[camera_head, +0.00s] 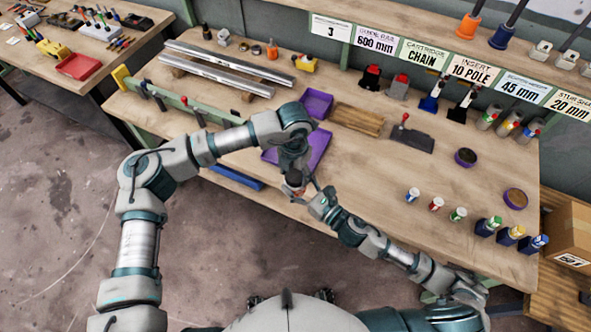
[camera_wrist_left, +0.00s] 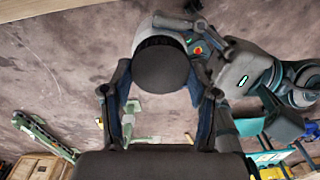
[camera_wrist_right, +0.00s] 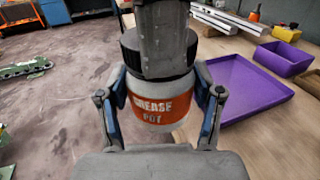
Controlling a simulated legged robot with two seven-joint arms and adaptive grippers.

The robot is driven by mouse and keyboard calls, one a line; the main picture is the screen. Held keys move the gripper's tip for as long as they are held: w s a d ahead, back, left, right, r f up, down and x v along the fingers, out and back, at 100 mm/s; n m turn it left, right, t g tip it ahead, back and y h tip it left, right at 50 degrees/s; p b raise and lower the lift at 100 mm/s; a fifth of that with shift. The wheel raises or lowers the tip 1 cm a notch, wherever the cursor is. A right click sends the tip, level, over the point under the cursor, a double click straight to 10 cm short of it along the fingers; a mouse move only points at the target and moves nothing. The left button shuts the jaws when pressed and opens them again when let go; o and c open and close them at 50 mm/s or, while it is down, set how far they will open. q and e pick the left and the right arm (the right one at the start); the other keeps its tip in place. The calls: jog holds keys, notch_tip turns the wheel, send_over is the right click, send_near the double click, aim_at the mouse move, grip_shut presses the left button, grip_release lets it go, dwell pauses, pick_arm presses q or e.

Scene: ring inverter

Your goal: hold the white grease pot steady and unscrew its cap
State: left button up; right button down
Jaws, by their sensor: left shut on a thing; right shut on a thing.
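The white grease pot (camera_wrist_right: 160,112) has an orange label reading "GREASE POT" and a dark ribbed cap (camera_wrist_right: 131,50). It is upright in the right wrist view, held above the floor just off the bench's front edge. My right gripper (camera_wrist_right: 162,105) is shut on the pot body from the side, with a blue-padded finger on each side. My left gripper (camera_head: 294,178) comes from above and is shut on the cap. In the left wrist view the dark cap top (camera_wrist_left: 162,68) sits between the left fingers, with white pot body behind it. The arms hide most of the pot in the head view.
The wooden bench (camera_head: 400,200) lies just beyond. A flat purple tray (camera_wrist_right: 238,88) and a purple bin (camera_wrist_right: 283,57) stand on it near the grippers. Several small coloured-cap bottles stand at the right. Rails (camera_head: 220,68) lie at the back left. Open floor is in front.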

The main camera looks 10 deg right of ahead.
pick_arm(q)
jog(key=n, duration=0.5)
jog(key=shift+w+a+n, duration=0.2)
jog(key=shift+a+n, duration=0.1)
jog(key=shift+n, duration=0.1)
pick_arm(e)
jog(key=shift+s+a+r, duration=0.15)
jog(key=shift+s, duration=0.05)
pick_arm(q)
jog(key=n, duration=0.2)
jog(key=shift+n, duration=0.4)
jog(key=n, duration=0.5)
jog(key=shift+s+d, duration=0.1)
jog(key=shift+s, duration=0.05)
pick_arm(e)
jog(key=shift+w, duration=0.1)
pick_arm(q)
jog(key=n, duration=0.4)
jog(key=shift+s+d+n, duration=0.1)
jog(key=shift+d+n, duration=0.05)
jog(key=shift+n, duration=0.15)
jog(key=shift+s, duration=0.1)
pick_arm(e)
jog(key=shift+w+d, duration=0.15)
jog(key=shift+d, duration=0.1)
pick_arm(q)
jog(key=shift+r, duration=0.1)
pick_arm(e)
jog(key=shift+w+d, duration=0.1)
